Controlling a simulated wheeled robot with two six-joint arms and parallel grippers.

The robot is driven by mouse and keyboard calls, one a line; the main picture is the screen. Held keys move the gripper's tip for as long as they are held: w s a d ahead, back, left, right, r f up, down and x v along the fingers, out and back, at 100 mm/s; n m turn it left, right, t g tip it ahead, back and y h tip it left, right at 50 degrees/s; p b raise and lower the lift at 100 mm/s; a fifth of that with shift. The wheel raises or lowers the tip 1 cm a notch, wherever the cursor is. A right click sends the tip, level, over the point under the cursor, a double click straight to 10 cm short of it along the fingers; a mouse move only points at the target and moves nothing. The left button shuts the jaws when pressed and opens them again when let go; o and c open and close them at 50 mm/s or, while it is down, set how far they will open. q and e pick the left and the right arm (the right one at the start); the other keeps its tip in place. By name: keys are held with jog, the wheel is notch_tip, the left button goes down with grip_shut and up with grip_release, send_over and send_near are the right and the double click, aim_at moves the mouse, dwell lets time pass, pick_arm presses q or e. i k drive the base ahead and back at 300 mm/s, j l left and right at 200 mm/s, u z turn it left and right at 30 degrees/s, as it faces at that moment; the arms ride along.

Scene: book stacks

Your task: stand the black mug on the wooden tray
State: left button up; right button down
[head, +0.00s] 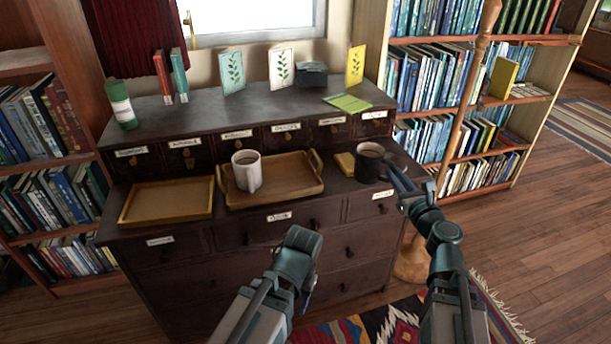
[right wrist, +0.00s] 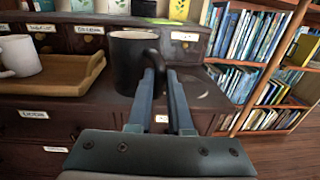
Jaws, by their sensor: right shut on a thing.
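The black mug (head: 369,164) is upright over the right part of the lower cabinet ledge, just right of the wooden tray. My right gripper (head: 391,171) is shut on its handle, which shows between the fingers in the right wrist view, where the mug (right wrist: 128,62) is large. I cannot tell whether the mug's base touches the ledge. The wooden tray (head: 285,198) has raised handles at its ends. A white mug (head: 246,172) stands on its left part; the right part is bare. My left gripper (head: 306,285) is low in front of the cabinet, its fingers mostly hidden behind the arm.
A shallow yellow-brown tray (head: 165,219) lies left of the wooden tray. A small yellow block (head: 345,163) lies between the wooden tray and the black mug. Books, cards, a dark box (head: 312,74) and a green-white cylinder (head: 121,105) stand on the upper shelf. A wooden post rises at right.

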aim_at(293, 179)
jog(key=j+z, duration=0.15)
jog(key=j, duration=0.35)
jog(key=k+j+z, duration=0.1)
jog(key=j, duration=0.4)
jog(key=k+j+z, duration=0.15)
jog(key=j, duration=0.35)
jog(key=j+z, duration=0.1)
jog(key=j, duration=0.35)
jog(key=k+j+z, duration=0.15)
jog(key=j, duration=0.3)
jog(key=i+j, duration=0.1)
jog(key=j, duration=0.15)
jog(key=u, duration=0.05)
